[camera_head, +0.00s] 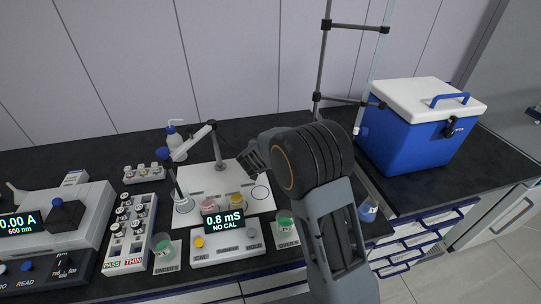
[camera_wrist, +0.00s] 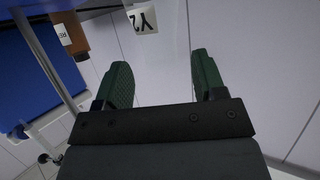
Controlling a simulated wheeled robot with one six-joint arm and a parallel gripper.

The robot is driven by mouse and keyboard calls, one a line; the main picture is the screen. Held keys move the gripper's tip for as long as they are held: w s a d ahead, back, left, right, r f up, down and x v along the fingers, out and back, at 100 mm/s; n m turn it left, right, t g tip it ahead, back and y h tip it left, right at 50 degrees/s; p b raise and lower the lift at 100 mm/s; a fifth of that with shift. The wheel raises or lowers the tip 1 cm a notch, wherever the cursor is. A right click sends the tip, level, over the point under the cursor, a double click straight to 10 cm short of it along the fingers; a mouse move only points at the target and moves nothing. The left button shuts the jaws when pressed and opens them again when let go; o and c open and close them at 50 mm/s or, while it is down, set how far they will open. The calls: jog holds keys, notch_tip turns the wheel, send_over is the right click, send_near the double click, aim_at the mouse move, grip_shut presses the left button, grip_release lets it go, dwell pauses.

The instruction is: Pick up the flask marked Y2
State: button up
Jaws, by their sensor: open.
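In the wrist view a white label reading Y2 (camera_wrist: 143,20) shows at the top edge, upside down. The body of the flask it belongs to is mostly cut off by the frame. My gripper (camera_wrist: 163,66) is open, its two green fingers apart with nothing between them. The label lies beyond the fingertips, nearer the left finger in the picture, and apart from both. In the head view I cannot make out a Y2 mark, and my arm hides part of the bench.
A brown object (camera_wrist: 74,38) with a label is near the wrist view's upper left. In the head view, a conductivity meter (camera_head: 226,242), vial rack (camera_head: 130,235) and glassware crowd the dark bench.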

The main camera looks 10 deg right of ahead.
jog(key=shift+x, duration=1.75)
grip_shut()
